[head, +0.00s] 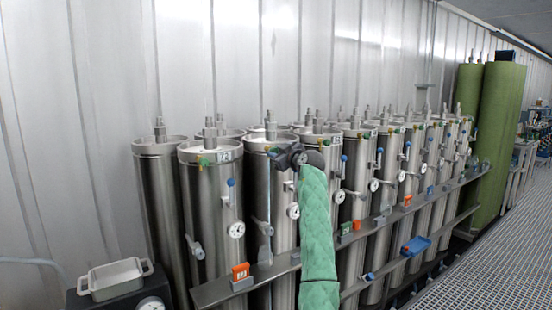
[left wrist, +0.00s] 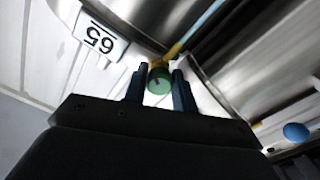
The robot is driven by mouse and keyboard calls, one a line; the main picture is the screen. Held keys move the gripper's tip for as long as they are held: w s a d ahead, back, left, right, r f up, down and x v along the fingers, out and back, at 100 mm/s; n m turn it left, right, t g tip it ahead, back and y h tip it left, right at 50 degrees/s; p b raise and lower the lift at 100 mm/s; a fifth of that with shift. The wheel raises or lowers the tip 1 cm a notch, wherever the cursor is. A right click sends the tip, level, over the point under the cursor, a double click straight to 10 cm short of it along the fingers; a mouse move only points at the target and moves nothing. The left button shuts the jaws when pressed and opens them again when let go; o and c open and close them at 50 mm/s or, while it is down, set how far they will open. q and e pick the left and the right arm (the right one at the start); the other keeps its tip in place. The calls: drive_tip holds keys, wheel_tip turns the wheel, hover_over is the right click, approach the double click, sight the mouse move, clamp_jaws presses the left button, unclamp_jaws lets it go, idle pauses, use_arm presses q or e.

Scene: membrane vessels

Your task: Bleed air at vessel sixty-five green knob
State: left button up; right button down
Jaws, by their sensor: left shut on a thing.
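In the left wrist view a white label reading 65 (left wrist: 100,40) appears upside down on a steel vessel. Beside it a round green knob (left wrist: 160,80) sits on a brass fitting (left wrist: 176,50). My left gripper (left wrist: 161,88) has its two dark fingers on either side of the green knob, shut on it. In the head view my left gripper (head: 297,158) is at the upper front of a steel vessel (head: 258,190), with my green-sleeved arm below it. The gripper hides the knob there. My right gripper is in neither view.
Steel vessels stand in a long row along a metal wall, with gauges (head: 236,230) and blue-handled valves (head: 231,183) projecting. A rail (head: 210,293) with orange tags (head: 240,271) crosses their front. A white tray (head: 113,278) is at lower left. Grated floor (head: 480,270) is clear at right.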

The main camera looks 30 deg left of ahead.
use_arm(q)
drive_tip(key=shift+r, duration=0.15)
drive_tip(key=o, duration=1)
drive_tip(key=b+v, duration=0.2)
drive_tip(key=v, duration=0.6)
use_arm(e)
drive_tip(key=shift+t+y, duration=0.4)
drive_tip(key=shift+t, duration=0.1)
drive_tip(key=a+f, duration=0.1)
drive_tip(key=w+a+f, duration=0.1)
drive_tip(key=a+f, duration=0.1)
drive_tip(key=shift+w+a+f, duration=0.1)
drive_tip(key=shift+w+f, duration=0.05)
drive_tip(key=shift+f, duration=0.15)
